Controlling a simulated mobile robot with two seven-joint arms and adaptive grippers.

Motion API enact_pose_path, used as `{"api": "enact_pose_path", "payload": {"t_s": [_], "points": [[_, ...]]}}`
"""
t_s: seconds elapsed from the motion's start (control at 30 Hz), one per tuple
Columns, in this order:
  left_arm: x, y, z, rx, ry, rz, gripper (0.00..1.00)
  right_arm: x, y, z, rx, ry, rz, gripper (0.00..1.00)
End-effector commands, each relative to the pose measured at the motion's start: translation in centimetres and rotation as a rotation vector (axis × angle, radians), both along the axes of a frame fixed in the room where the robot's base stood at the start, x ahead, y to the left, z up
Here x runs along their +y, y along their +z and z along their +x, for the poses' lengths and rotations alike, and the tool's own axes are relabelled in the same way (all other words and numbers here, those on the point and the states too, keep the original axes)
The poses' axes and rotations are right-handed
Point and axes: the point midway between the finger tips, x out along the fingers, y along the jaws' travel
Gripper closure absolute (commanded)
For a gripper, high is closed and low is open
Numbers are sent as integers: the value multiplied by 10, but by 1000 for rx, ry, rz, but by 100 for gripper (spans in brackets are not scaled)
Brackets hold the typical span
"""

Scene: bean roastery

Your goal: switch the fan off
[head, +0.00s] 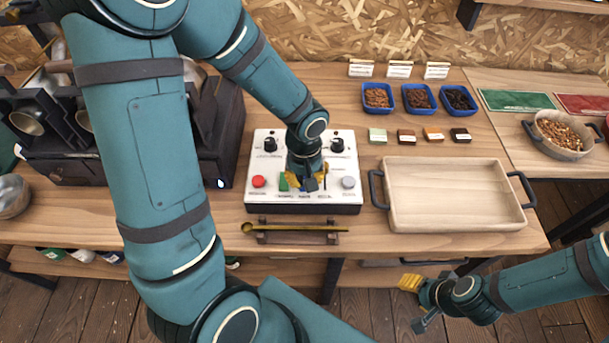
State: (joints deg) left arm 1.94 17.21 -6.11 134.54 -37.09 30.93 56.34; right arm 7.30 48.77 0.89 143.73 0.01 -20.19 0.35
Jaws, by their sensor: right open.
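A white control box (262,201) stands on the wooden counter. It has black knobs (270,144) along its back part, a red button (258,181) at the front left, a green switch (284,184) near the front middle and a grey button (348,182) at the front right. The labels are too small to read, so I cannot tell which control is the fan's. My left gripper (307,183) points down over the front middle of the box, right of the green switch, and hides part of the panel. Its jaw opening is not clear. My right gripper (416,303) is open and empty, beyond the counter's front edge.
A wooden tray (455,224) with dark handles stands right of the box. A brass scoop (296,228) lies on a rest in front of it. Blue dishes of beans (419,97) stand behind. A dark roaster (215,150) is at left, partly behind my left arm.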

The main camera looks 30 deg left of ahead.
Motion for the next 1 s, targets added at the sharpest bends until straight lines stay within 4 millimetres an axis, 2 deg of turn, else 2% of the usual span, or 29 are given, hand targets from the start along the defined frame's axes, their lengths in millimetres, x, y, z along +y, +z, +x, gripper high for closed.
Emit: {"api": "enact_pose_path", "payload": {"t_s": [0.03, 0.7, 1.0], "points": [[0, 7, 0, -1, 0, 1, 100, 0, 5, 0, 0, 0, 0, 53], [0, 55, 0, 0, 0, 0, 100, 0, 39, 0, 0, 0, 0, 53], [0, 58, 0, 0, -1, 0, 100, 0, 41, 0, 0, 0, 0, 53]]}}
